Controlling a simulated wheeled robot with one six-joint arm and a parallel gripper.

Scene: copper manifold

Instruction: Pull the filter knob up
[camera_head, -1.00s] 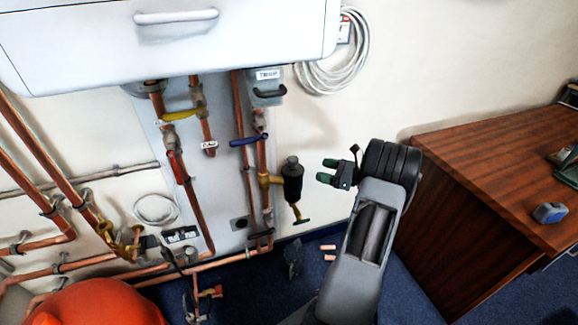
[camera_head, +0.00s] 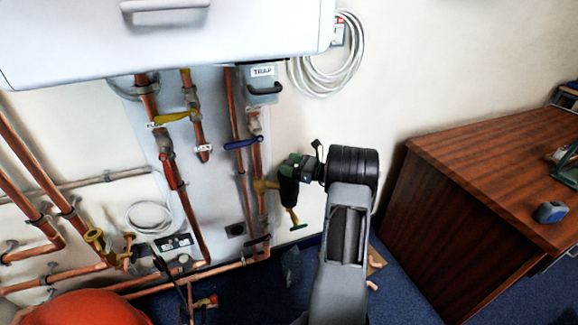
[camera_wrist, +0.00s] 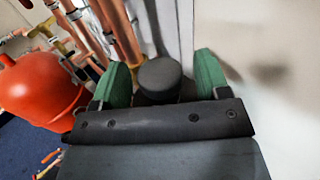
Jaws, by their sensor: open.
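The filter is a black cylinder (camera_head: 288,188) on the copper pipework, joined by a brass fitting, with a green-handled brass drain below. Its round dark knob (camera_wrist: 159,76) shows in the wrist view, between the green fingertips. My gripper (camera_head: 293,165) is at the top of the filter in the head view and hides the knob there. In the wrist view my gripper (camera_wrist: 160,80) is open, with one finger on each side of the knob. A gap shows at the right finger; contact on the left cannot be told.
A white boiler casing (camera_head: 200,40) hangs above. A blue lever valve (camera_head: 242,143) and a yellow lever valve (camera_head: 175,117) sit to the left. A red vessel (camera_wrist: 38,90) stands low left. A wooden desk (camera_head: 480,190) is at the right.

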